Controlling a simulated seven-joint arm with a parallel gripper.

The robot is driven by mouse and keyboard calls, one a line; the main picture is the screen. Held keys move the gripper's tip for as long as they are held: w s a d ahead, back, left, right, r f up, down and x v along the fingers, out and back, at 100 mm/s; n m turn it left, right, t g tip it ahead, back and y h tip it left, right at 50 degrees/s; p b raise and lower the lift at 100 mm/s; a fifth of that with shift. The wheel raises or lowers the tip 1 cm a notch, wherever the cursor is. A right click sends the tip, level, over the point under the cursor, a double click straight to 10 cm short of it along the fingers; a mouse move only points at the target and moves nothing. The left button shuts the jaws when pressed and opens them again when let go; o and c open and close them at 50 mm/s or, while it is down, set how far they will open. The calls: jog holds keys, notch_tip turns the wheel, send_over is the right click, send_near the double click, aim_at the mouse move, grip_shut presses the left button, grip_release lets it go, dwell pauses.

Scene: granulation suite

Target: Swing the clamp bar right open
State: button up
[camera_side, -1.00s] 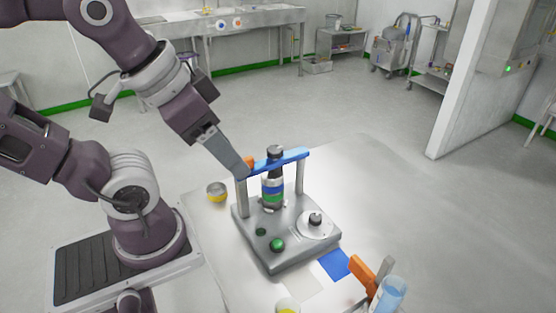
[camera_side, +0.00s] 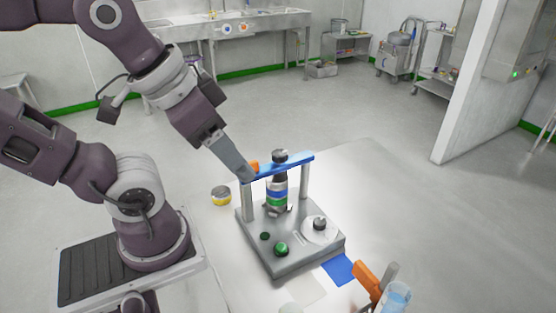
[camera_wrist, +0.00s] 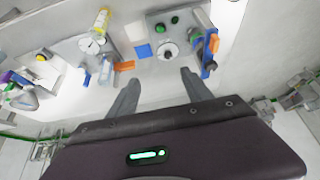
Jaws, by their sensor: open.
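The blue clamp bar (camera_side: 290,164) lies across the top of two grey posts on a grey base fixture (camera_side: 290,262), in the side view. An orange piece (camera_side: 254,167) stands at its left end. A dark-capped bottle with blue and green bands (camera_side: 277,196) stands upright between the posts. My gripper (camera_side: 247,175) is at the bar's left end in the side view; contact cannot be told. In the wrist view my gripper (camera_wrist: 160,78) is open with nothing between its fingers. The blue bar (camera_wrist: 206,58) and orange piece (camera_wrist: 213,43) show beyond the right finger.
The fixture carries a green button (camera_side: 281,249) and a round white dial (camera_side: 320,230). A blue square (camera_side: 339,268), an orange item (camera_side: 367,280) and a clear tube (camera_side: 397,297) lie at the front right. The table behind is clear.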

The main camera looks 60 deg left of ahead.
jog(key=shift+w+a, duration=0.1)
jog(key=shift+w, duration=0.05)
jog(key=c, duration=0.3)
jog(key=w+a, duration=0.1)
jog(key=w+a+f+g, duration=0.1)
jog(key=w+a, duration=0.1)
jog(key=w+a+g, duration=0.1)
jog(key=shift+w+a+f+y, duration=0.25)
jog(key=shift+w+a+y, duration=0.05)
jog(key=shift+y, duration=0.1)
jog(key=shift+c, duration=0.9)
jog(key=g, duration=0.3)
send_over(249, 162)
jog(key=d, duration=0.1)
notch_tip(249, 162, down, 5)
jog(key=shift+g+h, duration=0.3)
jog(key=shift+h, duration=0.1)
jog(key=f, duration=0.7)
jog(key=shift+a+f, duration=0.4)
grip_shut()
jog(key=shift+r, duration=0.1)
